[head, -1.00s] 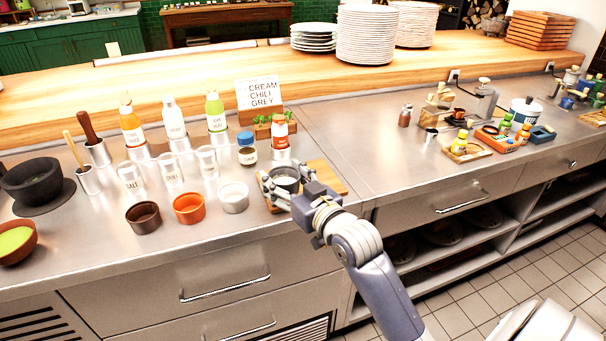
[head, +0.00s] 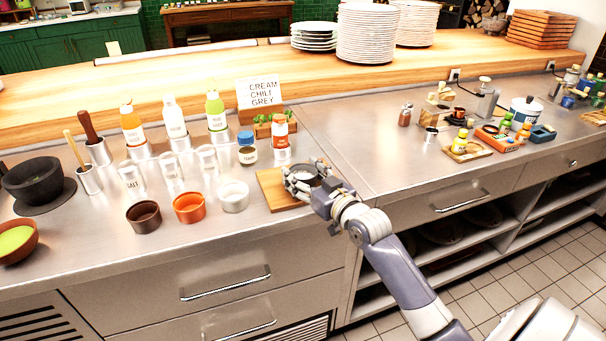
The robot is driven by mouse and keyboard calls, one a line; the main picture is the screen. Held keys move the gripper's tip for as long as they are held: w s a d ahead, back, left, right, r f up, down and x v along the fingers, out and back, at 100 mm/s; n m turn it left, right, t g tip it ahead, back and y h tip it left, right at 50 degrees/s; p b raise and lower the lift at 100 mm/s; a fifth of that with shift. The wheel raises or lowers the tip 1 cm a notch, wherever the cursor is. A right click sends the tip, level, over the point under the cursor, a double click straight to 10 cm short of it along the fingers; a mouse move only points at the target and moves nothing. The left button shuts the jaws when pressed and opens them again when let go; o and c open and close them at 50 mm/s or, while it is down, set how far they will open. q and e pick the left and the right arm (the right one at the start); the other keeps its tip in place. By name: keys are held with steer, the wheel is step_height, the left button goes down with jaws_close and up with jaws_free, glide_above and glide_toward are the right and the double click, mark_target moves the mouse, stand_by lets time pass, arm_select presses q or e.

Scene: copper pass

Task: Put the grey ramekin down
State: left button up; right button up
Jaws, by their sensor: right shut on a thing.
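My right gripper (head: 301,181) is shut on the grey ramekin (head: 305,173), which is partly hidden by the fingers. The ramekin looks upright and is over the right part of a small wooden board (head: 270,190) on the steel counter. I cannot tell whether it touches the board. My left gripper is not in view.
A white ramekin (head: 234,196), an orange one (head: 189,208) and a brown one (head: 145,216) stand left of the board. Behind are a pepper-labelled jar (head: 247,154), a red-labelled bottle (head: 280,138) and a sign (head: 263,94). The counter right of my gripper is clear.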

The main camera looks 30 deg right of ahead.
steer(key=shift+f, duration=0.15)
steer(key=o, duration=1.1)
steer(key=s, duration=0.8)
steer(key=s+r+b, duration=0.1)
steer(key=s, duration=0.3)
